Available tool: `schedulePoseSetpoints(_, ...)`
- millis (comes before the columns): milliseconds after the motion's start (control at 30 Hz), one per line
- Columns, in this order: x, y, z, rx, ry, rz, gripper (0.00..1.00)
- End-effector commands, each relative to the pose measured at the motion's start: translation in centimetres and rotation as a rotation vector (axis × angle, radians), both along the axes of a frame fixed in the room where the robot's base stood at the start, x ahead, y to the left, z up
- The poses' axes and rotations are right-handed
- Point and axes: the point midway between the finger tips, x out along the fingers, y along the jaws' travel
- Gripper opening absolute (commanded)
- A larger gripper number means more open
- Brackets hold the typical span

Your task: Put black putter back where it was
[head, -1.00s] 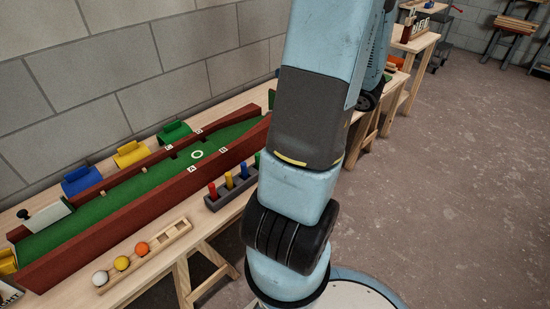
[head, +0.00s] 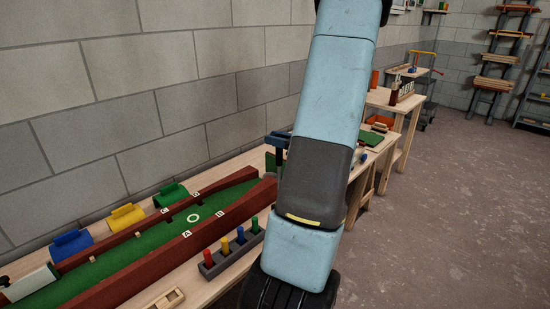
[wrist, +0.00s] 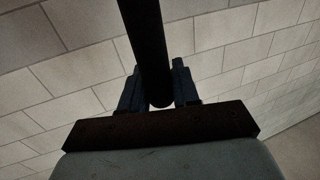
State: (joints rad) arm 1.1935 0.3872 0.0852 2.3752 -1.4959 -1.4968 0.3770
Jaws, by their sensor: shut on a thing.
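The black putter shows in the wrist view as a thick dark shaft (wrist: 146,40). It runs from the top edge down to a rounded end between the jaws. My gripper (wrist: 159,88) is shut on it, with a dark blue finger on either side. The putter's head is out of the frame. In the head view my arm crosses the middle, and I cannot make out the gripper or putter there. The green putting lane (head: 135,252) with dark red side battens (head: 155,264) lies along the wall. I cannot tell where the putter was before.
Blue (head: 72,243), yellow (head: 127,217) and green (head: 171,194) holders stand behind the lane. A grey rack with coloured pegs (head: 232,257) stands in front. Dark blue and green pieces stand by my arm at the lane's far end. The floor (head: 440,220) at right is open.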

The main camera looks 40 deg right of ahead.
Motion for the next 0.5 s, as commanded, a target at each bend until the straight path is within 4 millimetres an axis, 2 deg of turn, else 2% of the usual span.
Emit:
schedulePoseSetpoints(300, 2.7, -1.6, -3.8, 0.002, 0.0, 0.002, 0.0)
schedulePoseSetpoints(500, 3.7, -2.2, -5.1, 0.0, -0.001, 0.001, 0.0)
